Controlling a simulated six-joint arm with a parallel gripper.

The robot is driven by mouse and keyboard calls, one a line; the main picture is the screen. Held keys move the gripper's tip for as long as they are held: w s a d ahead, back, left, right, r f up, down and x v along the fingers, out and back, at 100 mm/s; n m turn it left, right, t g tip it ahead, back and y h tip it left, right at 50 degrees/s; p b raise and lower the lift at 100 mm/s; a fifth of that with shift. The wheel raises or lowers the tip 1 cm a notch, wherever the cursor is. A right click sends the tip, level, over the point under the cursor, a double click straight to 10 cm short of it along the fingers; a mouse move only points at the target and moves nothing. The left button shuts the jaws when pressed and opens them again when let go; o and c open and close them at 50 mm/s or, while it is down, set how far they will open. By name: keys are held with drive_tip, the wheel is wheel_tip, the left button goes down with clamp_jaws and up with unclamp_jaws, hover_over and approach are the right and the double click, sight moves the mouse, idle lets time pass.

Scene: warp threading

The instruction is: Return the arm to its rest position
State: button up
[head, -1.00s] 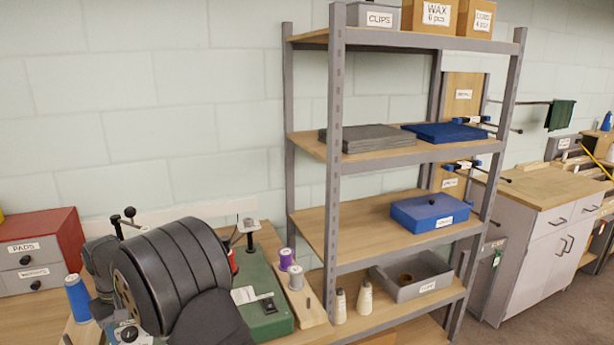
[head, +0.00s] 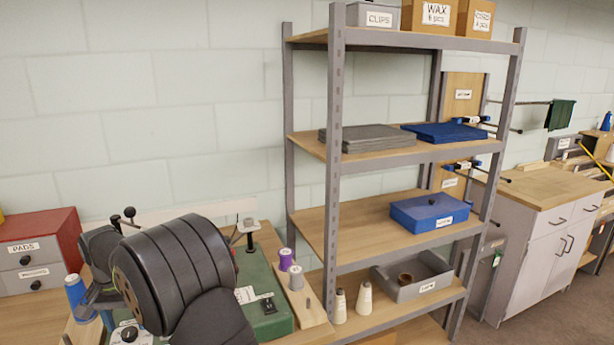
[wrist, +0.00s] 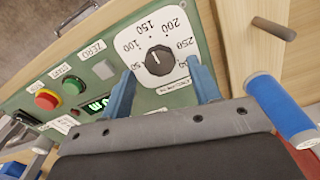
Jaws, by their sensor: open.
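My gripper (wrist: 163,88) is open in the wrist view. Its two blue fingers are spread with nothing between them. Beyond them is a green machine panel with a white dial plate and black knob (wrist: 159,60). In the head view my dark arm covers the left part of the green machine (head: 268,318). My fingertips are mostly hidden there behind the arm.
A blue spool (head: 75,291) stands left of my arm, near the red drawer cabinet (head: 62,228). A purple spool (head: 286,259) and a grey spool (head: 296,278) stand right of it. The grey shelf unit (head: 334,180) rises further right. The wall space above the arm is clear.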

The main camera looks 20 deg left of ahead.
wheel_tip(320, 180, up, 9)
idle(0.3)
